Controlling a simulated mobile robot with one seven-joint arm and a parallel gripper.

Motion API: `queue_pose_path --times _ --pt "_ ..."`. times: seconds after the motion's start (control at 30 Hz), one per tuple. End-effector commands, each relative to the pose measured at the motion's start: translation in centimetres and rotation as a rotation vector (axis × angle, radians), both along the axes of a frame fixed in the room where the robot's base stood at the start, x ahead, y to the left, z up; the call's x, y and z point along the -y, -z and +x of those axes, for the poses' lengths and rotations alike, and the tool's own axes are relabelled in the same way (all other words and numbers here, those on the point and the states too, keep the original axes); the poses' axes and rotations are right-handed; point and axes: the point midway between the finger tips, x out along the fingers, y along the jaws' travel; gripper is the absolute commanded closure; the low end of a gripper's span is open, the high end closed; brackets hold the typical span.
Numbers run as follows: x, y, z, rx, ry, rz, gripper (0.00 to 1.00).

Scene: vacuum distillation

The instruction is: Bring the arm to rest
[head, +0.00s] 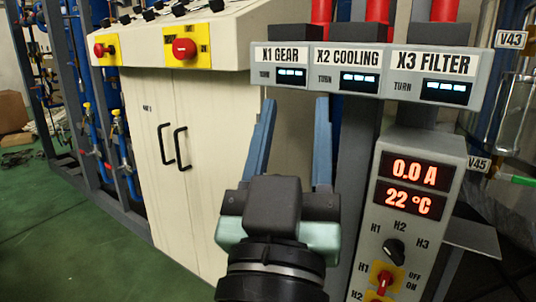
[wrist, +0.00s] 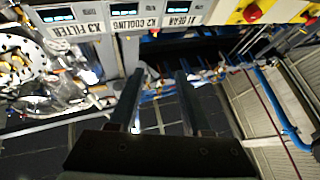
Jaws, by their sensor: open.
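My gripper (head: 293,120) is in the lower middle of the head view, raised in the air with its two blue fingers pointing up and spread apart. It is open and nothing is between the fingers. In the head view it appears in front of the cream cabinet and left of the grey heater control panel. In the wrist view the two dark fingers of my gripper (wrist: 160,82) also stand apart, with empty space between them.
A labelled panel (head: 365,77) reads X1 GEAR, X2 COOLING, X3 FILTER. A heater panel (head: 405,215) shows 0.0 A and 22 °C. The cream cabinet (head: 150,130) carries red knobs (head: 184,48). Blue pipework (head: 102,140) stands left. Green floor (head: 80,240) is clear at lower left.

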Motion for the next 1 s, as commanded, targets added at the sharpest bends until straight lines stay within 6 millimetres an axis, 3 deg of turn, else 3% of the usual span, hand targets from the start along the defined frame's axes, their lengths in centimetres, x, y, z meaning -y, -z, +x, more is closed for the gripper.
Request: queue_pose_path --times 0.03,0.23,0.47,1.0 --pt "-0.4 -4.2 -1.3 0.075 -0.049 0.018 0.51" --pt "-2.4 -14.8 -6.4 0.298 -0.243 0.054 0.51" --pt "-2.4 -20.9 -5.9 0.278 -0.235 0.055 0.51" --pt "-2.4 -37.3 -5.8 0.275 -0.235 0.055 0.51"
